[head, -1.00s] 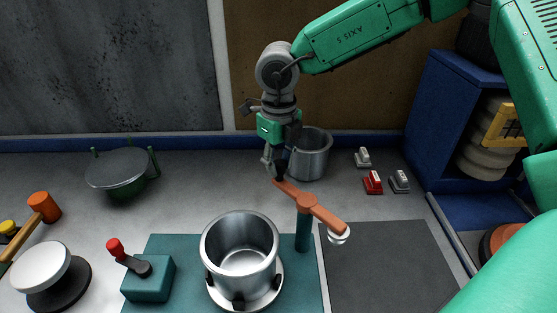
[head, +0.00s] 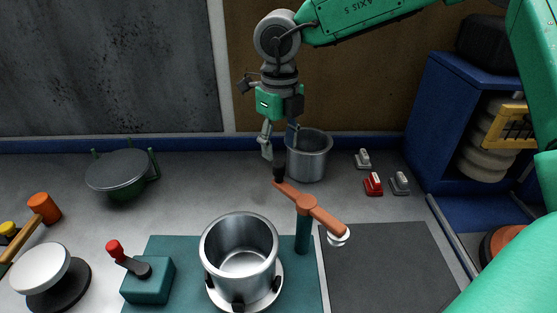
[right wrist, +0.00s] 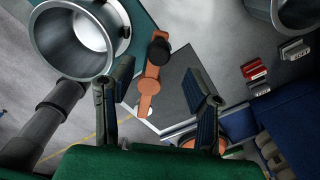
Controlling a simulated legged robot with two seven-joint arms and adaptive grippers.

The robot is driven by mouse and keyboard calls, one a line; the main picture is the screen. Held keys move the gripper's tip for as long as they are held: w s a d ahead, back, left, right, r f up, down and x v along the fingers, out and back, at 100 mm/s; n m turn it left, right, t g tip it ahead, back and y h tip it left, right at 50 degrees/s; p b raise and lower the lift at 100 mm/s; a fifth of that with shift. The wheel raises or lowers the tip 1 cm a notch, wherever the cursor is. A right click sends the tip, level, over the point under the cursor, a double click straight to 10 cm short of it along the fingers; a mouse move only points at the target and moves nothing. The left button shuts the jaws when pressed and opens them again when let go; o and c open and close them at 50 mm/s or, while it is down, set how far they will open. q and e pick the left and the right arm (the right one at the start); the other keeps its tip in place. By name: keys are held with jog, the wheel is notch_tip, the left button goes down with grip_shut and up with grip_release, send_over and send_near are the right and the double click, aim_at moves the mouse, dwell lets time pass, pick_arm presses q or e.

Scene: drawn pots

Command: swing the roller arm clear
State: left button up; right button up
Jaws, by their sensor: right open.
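The orange roller arm (head: 318,212) sits on a teal post beside a steel pot (head: 240,250). Its black knob (head: 279,173) stands at the far end and a white roller (head: 338,236) hangs at the near right end. The roller is beside the pot, not over it. My right gripper (head: 279,145) is open, pointing down just above the knob and apart from it. In the right wrist view, the roller arm (right wrist: 149,88) and knob (right wrist: 157,50) show between the spread fingers (right wrist: 160,85). My left gripper is out of view.
A teal base (head: 185,245) carries the pot and a red-knobbed lever (head: 130,258). A second steel pot (head: 309,160) stands close behind my right gripper. Small red and grey blocks (head: 373,184) lie to the right. A dark mat (head: 385,270) is bare.

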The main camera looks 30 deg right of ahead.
notch_tip(320, 180, up, 6)
jog(key=shift+a+r, duration=0.2)
jog(key=shift+r, duration=0.05)
dwell(0.4)
jog(key=shift+f, duration=0.1)
